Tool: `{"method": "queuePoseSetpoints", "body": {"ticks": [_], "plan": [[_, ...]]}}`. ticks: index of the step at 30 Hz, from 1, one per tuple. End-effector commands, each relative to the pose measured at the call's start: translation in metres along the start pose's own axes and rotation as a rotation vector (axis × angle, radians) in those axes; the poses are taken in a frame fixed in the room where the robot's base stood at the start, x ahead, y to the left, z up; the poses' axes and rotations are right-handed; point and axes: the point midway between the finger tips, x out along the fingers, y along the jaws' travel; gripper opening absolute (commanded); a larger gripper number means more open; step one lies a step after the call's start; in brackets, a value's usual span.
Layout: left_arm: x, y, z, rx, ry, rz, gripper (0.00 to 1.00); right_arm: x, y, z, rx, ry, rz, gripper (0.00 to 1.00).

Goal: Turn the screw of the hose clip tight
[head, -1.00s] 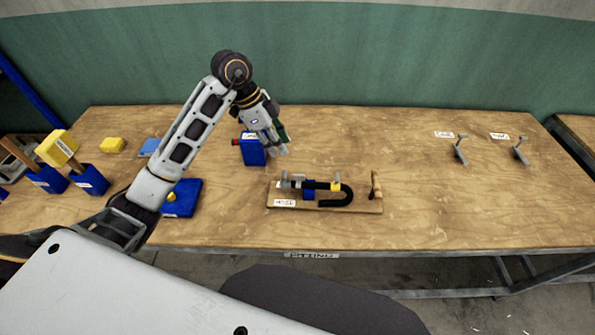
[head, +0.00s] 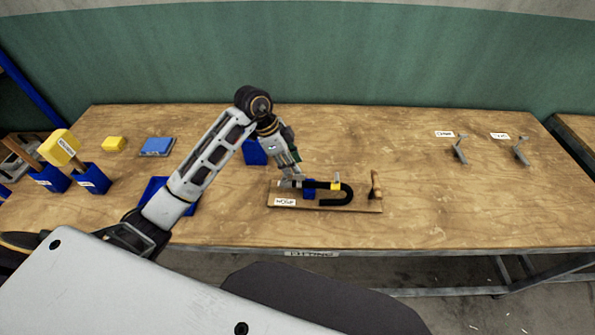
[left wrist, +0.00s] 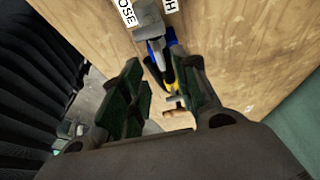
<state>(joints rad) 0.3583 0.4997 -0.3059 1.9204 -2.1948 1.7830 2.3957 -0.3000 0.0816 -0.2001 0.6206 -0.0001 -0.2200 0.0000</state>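A black hose (head: 348,194), bent in a hook, lies on a wooden board (head: 355,208) on the bench. A blue block (head: 309,189) and a yellow piece (head: 336,185) sit along it, with a grey fitting (head: 284,184) at its left end. I cannot make out the clip's screw. My left gripper (head: 293,174) is just above the board's left end, its fingertips close to the fitting. In the left wrist view, its green-padded fingers (left wrist: 158,82) stand apart with no object gripped; the blue, black and yellow parts show beyond them. My right gripper is not in view.
A wooden peg (head: 375,185) stands at the board's right end. Behind my left gripper is a blue box (head: 255,152). Blue holders (head: 91,179) and a yellow block (head: 114,143) are at left, small metal stands (head: 461,150) at far right. The bench's right-middle is clear.

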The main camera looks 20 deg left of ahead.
Motion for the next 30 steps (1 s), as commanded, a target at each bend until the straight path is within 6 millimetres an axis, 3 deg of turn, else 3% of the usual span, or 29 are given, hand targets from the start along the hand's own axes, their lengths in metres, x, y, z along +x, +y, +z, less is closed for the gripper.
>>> {"method": "queuePoseSetpoints", "body": {"ticks": [12, 25, 30], "plan": [[0.045, 0.000, 0.000, 0.000, 0.001, 0.002, 0.30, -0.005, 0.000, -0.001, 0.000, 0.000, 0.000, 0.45], [0.051, 0.000, 0.000, 0.001, 0.000, -0.001, 0.30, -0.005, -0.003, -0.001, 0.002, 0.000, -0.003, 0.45], [0.050, 0.000, 0.000, 0.001, 0.000, -0.001, 0.09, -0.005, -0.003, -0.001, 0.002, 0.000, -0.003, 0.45]]}}
